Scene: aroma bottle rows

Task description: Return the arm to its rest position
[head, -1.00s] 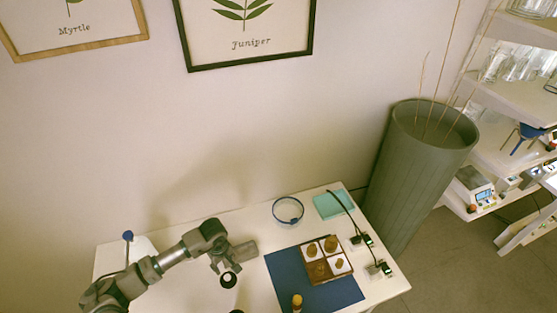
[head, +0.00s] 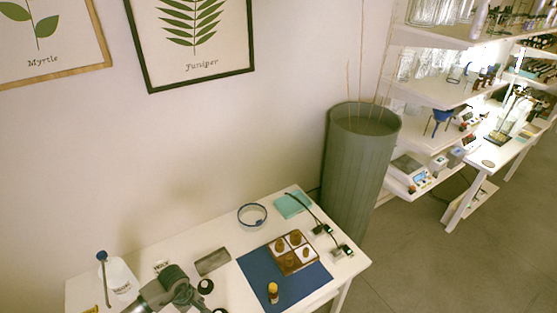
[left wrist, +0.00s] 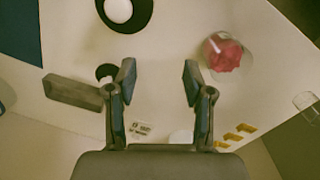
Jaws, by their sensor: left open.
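My left arm (head: 172,286) comes in at the bottom left of the head view, low over the white table's near left part. Its fingers cannot be made out clearly there. In the left wrist view my left gripper (left wrist: 158,78) is open, with nothing between its two dark fingers and bare white tabletop beyond them. A red item (left wrist: 224,54) in a clear dish is right of the fingers. My right gripper is not in view.
A blue mat (head: 318,284) holds a brown compartment tray (head: 288,268) with round brown pieces and a small amber bottle (head: 273,293). Behind are a glass dish (head: 252,215) and a teal pad (head: 293,204). A tall green bin (head: 355,165) stands beside the table (head: 190,240).

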